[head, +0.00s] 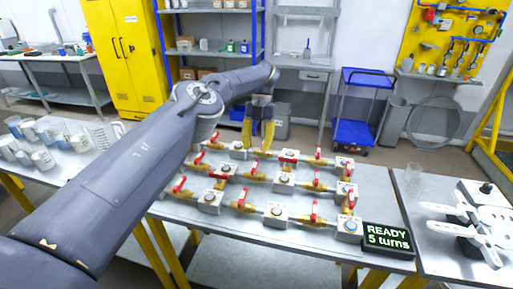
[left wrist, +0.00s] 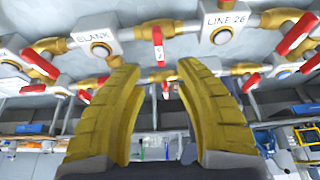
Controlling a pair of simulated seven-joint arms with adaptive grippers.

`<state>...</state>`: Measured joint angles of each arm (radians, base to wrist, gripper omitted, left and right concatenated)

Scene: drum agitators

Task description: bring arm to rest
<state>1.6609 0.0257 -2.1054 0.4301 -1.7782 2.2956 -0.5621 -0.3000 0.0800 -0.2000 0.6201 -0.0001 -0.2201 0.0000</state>
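My left gripper (head: 258,134) hangs fingers-down over the far part of the valve table in the head view, its arm reaching in from the left. In the left wrist view its two yellow fingers (left wrist: 158,95) stand apart with nothing between them. Rows of brass pipe with red-handled valves and white blocks lie beyond the fingers, including a block marked LINE 26 (left wrist: 222,27) and one marked BLANK (left wrist: 96,40). I cannot tell whether the fingers touch any pipe. My right gripper is not in view.
A black sign (head: 386,238) reading READY 5 turns stands at the table's front right. Several cups and beakers (head: 42,160) stand on the left table. White equipment (head: 470,222) and a clear beaker (head: 413,177) are on the right table. A blue cart (head: 352,133) stands behind.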

